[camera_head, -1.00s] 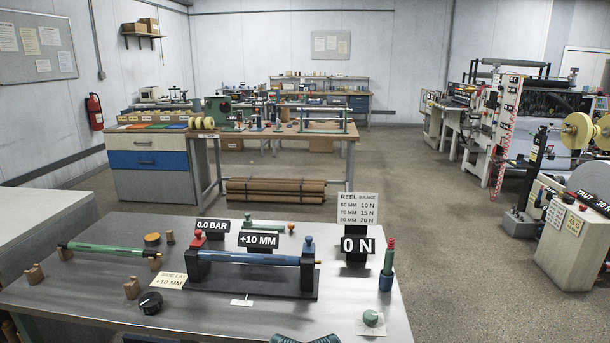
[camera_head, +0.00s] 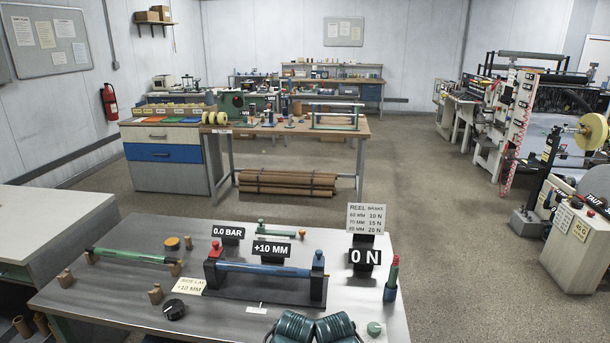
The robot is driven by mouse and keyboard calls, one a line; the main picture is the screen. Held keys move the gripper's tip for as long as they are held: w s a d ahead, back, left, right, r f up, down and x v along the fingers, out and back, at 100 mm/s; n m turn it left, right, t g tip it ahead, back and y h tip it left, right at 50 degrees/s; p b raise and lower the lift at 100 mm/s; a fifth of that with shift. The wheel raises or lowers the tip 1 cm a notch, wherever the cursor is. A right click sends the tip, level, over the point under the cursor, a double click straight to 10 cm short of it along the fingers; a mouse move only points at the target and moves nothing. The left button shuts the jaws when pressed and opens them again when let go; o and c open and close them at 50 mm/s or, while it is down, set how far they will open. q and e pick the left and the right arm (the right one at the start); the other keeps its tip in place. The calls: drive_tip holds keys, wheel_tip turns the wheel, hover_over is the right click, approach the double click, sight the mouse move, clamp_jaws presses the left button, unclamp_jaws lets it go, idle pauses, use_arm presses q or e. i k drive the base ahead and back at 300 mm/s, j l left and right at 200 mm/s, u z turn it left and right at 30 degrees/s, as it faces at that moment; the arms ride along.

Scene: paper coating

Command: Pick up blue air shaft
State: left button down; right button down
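The blue air shaft (camera_head: 265,269) lies level across a black stand (camera_head: 262,290) on the near metal table. A post with a red top (camera_head: 214,254) stands at its left end, and a post with a blue top (camera_head: 318,264) at its right end. A thin brass-coloured tip shows past the right post. A green shaft (camera_head: 133,257) rests on small wooden supports at the left of the table. No fingers of my left or right gripper show, and nothing touches the blue shaft.
Signs reading 0.0 BAR (camera_head: 228,232), +10 MM (camera_head: 272,249) and 0 N (camera_head: 366,257) stand behind the shaft. A black knob (camera_head: 173,309) lies in front left. Two ribbed teal shapes (camera_head: 293,327) enter at the bottom edge.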

sight(236, 267)
drive_tip(key=i+j+u, duration=0.75)
drive_tip(key=j+u, duration=0.15)
drive_tip(key=j, duration=0.15)
